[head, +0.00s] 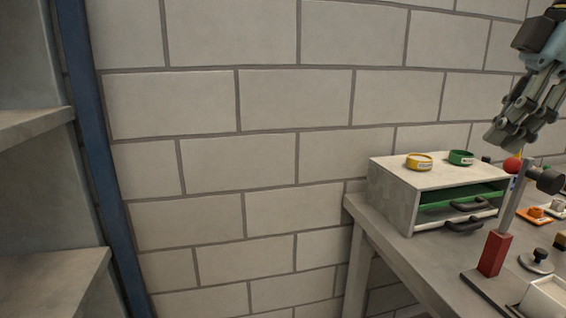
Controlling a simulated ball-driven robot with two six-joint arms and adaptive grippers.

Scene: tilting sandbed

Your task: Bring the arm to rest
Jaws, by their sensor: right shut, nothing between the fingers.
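My right gripper (499,138) is at the upper right of the head view, pointing down and to the left. Its fingers are shut with nothing between them. It hangs in front of the wall and appears above the right part of the bench (375,230), clear of the items there. My left gripper is not in the picture.
A white drawer box (397,200) with green inside stands on the bench; a yellow ring (419,161) and a green ring (461,157) lie on top. A stand with a red block (494,254) rises in front. Grey shelving (40,185) is at left.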

